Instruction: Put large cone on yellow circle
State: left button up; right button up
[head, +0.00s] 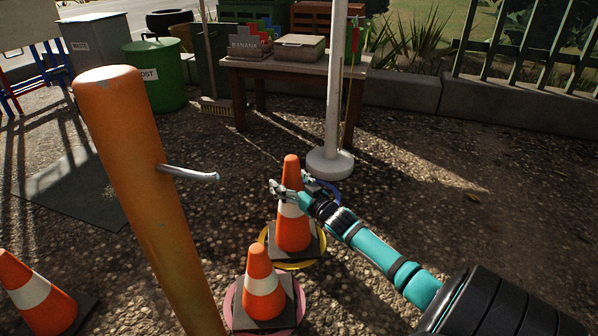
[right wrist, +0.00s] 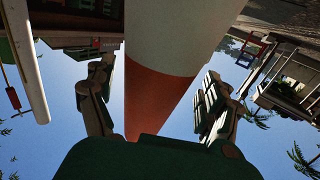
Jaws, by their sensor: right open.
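The large orange-and-white cone (head: 292,231) stands upright, its dark square base on the yellow circle (head: 300,266). The circle's rim shows around the base. My right gripper (head: 290,190) is open at the upper part of the cone, with its fingers either side of it. In the right wrist view the cone (right wrist: 172,45) appears upside down between the two spread fingers (right wrist: 157,108). Gaps of sky show between the cone and each finger. My left gripper is not in view.
A smaller cone (head: 262,289) stands on a pink circle (head: 230,306) just in front. Another cone (head: 33,292) is at the lower left. A blue circle (head: 331,192) lies behind, near a white pole's base (head: 329,164). An orange post (head: 140,180) with a metal peg stands close at left.

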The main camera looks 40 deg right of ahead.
jog(key=s+a+p, duration=0.1)
jog(key=s+p, duration=0.5)
jog(key=s, duration=0.5)
jog(key=shift+s+a+r+p, duration=0.15)
jog(key=shift+s+a+p, duration=0.05)
jog(key=shift+a+p, duration=0.1)
